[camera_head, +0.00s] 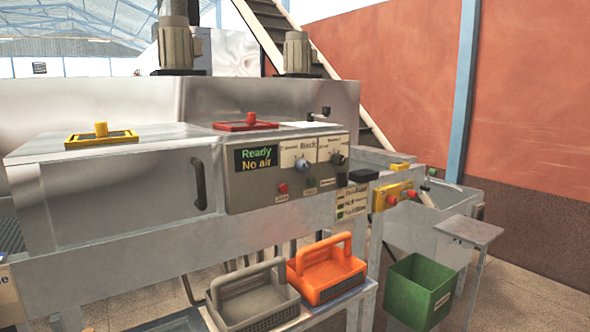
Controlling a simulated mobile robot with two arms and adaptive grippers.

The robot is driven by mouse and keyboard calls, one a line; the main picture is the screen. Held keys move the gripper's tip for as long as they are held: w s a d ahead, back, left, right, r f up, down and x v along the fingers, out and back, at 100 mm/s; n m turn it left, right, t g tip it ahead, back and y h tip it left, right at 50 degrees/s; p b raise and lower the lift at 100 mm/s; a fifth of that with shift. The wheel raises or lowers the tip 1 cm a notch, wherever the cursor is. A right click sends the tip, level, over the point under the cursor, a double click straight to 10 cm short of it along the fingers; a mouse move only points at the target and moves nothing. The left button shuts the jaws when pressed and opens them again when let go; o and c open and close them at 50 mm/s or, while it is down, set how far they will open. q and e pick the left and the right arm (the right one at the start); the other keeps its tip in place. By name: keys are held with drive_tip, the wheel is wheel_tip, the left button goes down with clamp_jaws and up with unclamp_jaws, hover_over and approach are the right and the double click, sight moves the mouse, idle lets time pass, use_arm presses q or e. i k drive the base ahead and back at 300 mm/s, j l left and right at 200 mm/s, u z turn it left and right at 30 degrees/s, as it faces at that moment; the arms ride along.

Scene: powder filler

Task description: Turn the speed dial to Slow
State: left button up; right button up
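The control panel (287,172) is on the front of the grey machine, near the middle of the head view. Its screen (256,159) reads "Ready" in green and "No air" in yellow. Two dials show on cream label plates: a grey-blue dial (302,165) and a dark dial (338,159) to its right. The label print is too small to tell which one is the speed dial or where either points. A red button (283,187) sits below the screen. Neither of my grippers is in view.
A black door handle (199,185) sticks out left of the panel. A yellow box with red buttons (394,196) is to the right. Grey (252,297) and orange (326,268) carriers stand on a low shelf below. A green bin (419,290) is at lower right.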

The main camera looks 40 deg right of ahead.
sight(337, 160)
drive_tip(key=z, duration=1.4)
drive_tip(key=i+l, duration=0.3)
drive_tip(key=l, duration=0.2)
drive_tip(key=i+u, duration=0.05)
